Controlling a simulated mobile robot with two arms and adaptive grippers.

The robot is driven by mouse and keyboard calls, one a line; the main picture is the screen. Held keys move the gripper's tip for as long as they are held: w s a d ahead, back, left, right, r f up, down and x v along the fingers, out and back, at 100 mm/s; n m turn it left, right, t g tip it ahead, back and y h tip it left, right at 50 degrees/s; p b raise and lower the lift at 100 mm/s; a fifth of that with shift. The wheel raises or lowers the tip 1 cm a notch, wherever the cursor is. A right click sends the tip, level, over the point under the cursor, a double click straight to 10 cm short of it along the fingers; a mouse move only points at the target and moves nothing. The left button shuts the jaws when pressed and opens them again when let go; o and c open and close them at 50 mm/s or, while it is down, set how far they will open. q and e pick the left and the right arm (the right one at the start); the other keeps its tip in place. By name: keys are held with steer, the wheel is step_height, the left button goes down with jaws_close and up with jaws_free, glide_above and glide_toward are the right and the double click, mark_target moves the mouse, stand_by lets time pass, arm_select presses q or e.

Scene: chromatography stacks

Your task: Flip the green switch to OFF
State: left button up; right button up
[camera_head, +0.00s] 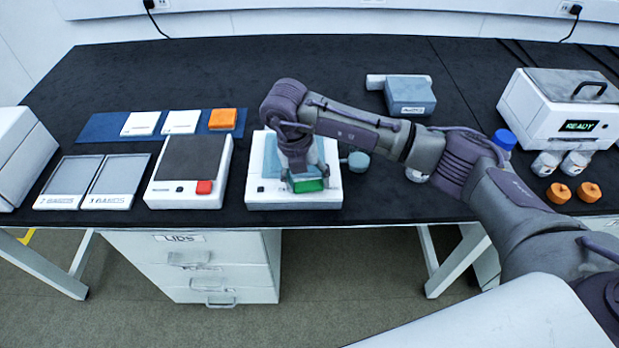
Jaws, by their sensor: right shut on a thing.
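The green switch (314,186) is on the front right part of a white device (265,198) with a blue-tinted top, at the middle of the bench. My right gripper (303,176) points down over this switch and is shut on it. The gripper's fingers and wrist hide part of the switch and of the device's top, and I cannot tell which way the switch is tilted. My left gripper is not in view.
Left of the device stands a similar white unit (160,190) with a dark top and a red switch (204,187). Two grey trays (113,182) lie further left. A blue-grey box (410,95) stands behind my right arm. A white "READY" machine (540,115) is at right.

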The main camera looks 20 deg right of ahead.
mark_target(297, 187)
steer(key=o, duration=1.1)
steer(key=shift+o, duration=0.2)
steer(key=shift+r, duration=0.2)
step_height(297, 187, up, 12)
steer(key=a, duration=0.2)
steer(key=shift+w+f, duration=0.25)
steer(key=shift+w, duration=0.05)
steer(key=shift+a, duration=0.15)
